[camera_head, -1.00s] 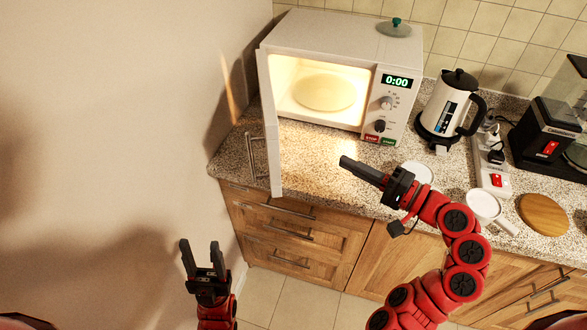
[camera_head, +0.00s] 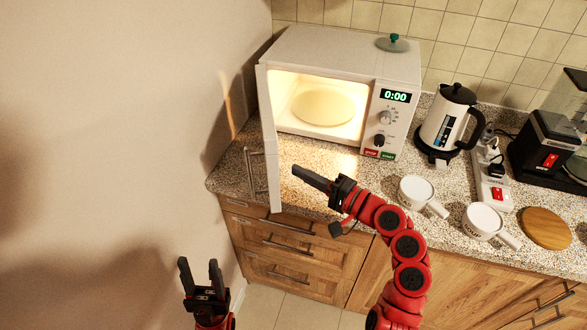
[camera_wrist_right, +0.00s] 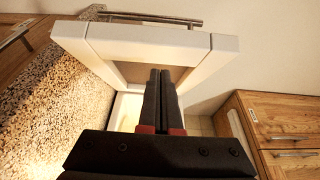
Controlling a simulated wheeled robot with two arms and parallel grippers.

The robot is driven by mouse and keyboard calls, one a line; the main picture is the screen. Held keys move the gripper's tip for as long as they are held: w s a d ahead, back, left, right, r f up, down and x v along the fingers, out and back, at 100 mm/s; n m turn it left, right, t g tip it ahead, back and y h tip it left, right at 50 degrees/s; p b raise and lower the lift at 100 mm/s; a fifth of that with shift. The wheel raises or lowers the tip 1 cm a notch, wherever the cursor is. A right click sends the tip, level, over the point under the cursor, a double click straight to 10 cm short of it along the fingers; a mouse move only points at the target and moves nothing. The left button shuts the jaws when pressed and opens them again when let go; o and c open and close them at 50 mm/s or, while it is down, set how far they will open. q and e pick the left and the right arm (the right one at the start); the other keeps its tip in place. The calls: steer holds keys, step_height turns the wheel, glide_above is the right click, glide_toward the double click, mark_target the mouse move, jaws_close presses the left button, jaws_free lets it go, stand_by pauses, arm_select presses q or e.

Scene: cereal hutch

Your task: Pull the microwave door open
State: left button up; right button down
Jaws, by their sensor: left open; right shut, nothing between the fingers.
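The white microwave (camera_head: 340,65) stands on the counter with its lit cavity showing. Its door (camera_head: 268,150) stands wide open at the left, seen nearly edge-on, with the bar handle (camera_head: 251,165) on its outer side. My right gripper (camera_head: 297,171) is shut and empty, in front of the cavity and pointing left at the door's inner side. In the right wrist view its closed fingers (camera_wrist_right: 160,75) overlap the door (camera_wrist_right: 200,55), with the handle (camera_wrist_right: 150,18) beyond; I cannot tell whether they touch. My left gripper (camera_head: 200,264) is open and empty, low at the left.
A kettle (camera_head: 447,120), a power strip (camera_head: 493,180), two white cups (camera_head: 416,190) (camera_head: 482,220), a wooden disc (camera_head: 545,228) and a coffee machine (camera_head: 550,140) stand to the right. A wall is close on the left. Drawers (camera_head: 290,240) lie below the counter.

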steer(key=shift+s+a, duration=0.2)
steer(key=shift+a, duration=0.9)
